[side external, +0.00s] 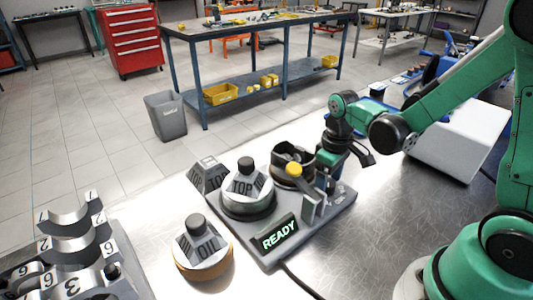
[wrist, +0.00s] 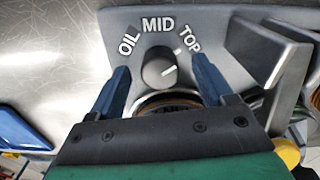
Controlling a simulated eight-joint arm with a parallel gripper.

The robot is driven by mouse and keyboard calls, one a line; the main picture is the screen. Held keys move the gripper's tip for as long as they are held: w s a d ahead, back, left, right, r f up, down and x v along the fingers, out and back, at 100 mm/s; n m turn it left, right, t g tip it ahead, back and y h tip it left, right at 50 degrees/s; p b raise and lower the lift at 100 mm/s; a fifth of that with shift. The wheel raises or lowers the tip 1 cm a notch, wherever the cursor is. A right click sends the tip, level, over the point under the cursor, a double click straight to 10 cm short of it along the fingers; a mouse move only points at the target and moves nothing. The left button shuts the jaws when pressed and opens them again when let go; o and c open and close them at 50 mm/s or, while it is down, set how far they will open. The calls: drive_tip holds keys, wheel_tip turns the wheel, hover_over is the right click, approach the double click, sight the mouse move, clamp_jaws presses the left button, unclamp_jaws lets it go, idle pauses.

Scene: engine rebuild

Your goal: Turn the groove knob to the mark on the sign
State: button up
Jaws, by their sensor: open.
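The grey round groove knob (wrist: 157,74) shows in the wrist view on a grey panel with the white words OIL, MID and TOP around it. A short white line on the knob points up and right, toward a white tick near TOP. My gripper (wrist: 160,63) is open, with one blue finger on each side of the knob and a gap on both sides. In the side view my gripper (side external: 338,150) is low at the back of the grey station (side external: 335,213), and the knob is hidden there. The lit sign (side external: 278,234) reads READY in green.
A holder marked OIL (side external: 201,247) stands in front. Numbered bearing parts (side external: 72,245) are at left.

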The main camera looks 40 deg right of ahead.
sight(328, 183)
drive_tip(key=n, duration=0.6)
drive_tip(key=shift+r+n, duration=0.4)
drive_tip(key=shift+n, duration=0.2)
drive_tip(key=r, duration=0.5)
drive_tip(key=shift+s+a+r, duration=0.1)
drive_tip(key=shift+a+r, duration=0.1)
drive_tip(key=shift+a+r+m+t, duration=0.45)
drive_tip(key=shift+r+m+t, duration=0.15)
drive_tip(key=shift+m+t, duration=0.3)
drive_tip(key=s+a+r+m+t, duration=0.1)
drive_tip(key=a+r+m+t, duration=0.35)
drive_tip(key=m, duration=0.25)
drive_tip(key=w+a+n+g, duration=0.1)
drive_tip(key=w+a+n, duration=0.1)
drive_tip(key=w, duration=0.1)
drive_tip(key=w+a+r+n+g, duration=0.1)
drive_tip(key=w+a+n+g, duration=0.1)
drive_tip(key=w+n, duration=0.1)
drive_tip(key=w+a+n+g, duration=0.2)
drive_tip(key=w, duration=0.1)
drive_tip(key=shift+a+r+g, duration=0.2)
drive_tip(key=shift+a+g, duration=0.05)
drive_tip(key=shift+a, duration=0.1)
drive_tip(key=shift+w+a+f+n+g, duration=0.45)
drive_tip(key=shift+a+n, duration=0.15)
drive_tip(key=shift+n, duration=0.1)
